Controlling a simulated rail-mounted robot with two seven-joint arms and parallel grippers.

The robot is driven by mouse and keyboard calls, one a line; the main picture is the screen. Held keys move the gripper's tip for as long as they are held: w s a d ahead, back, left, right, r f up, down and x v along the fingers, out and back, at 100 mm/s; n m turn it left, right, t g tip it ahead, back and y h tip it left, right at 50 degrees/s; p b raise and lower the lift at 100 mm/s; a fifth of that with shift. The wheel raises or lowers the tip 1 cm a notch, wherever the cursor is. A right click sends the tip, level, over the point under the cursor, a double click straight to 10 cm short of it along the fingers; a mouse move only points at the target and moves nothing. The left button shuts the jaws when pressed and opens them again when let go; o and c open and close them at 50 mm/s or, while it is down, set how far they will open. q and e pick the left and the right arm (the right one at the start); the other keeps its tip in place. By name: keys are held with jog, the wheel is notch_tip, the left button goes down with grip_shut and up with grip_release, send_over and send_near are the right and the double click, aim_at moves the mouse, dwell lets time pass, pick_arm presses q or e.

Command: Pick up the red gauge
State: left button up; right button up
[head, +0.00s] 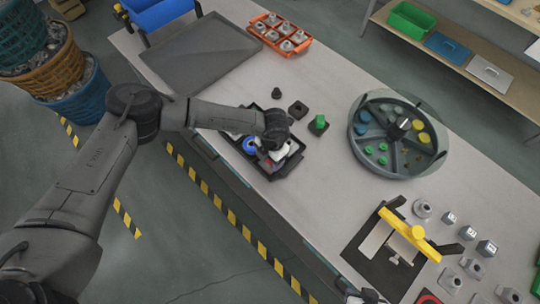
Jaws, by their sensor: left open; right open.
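My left gripper (274,148) points down over a black tray (289,169) near the table's front edge. It is open, and my wrist partly hides the tray. A small red part (277,160) shows in the tray beside or under the fingers; it may be the red gauge, but I cannot tell surely. A blue ring (249,145) and white and grey parts lie around it. A red round piece (428,298) also shows at the bottom edge, cut off. My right gripper (362,294) shows only in part at the bottom by the table edge, open.
A green block on a dark base (318,125) and dark blocks (298,110) stand right of the tray. A round divided tray (394,160), a yellow-handled fixture (415,236), and an orange crate (279,34) stand on the table.

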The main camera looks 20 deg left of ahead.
pick_arm(q)
jog(key=shift+f, duration=0.25)
jog(key=c, duration=1)
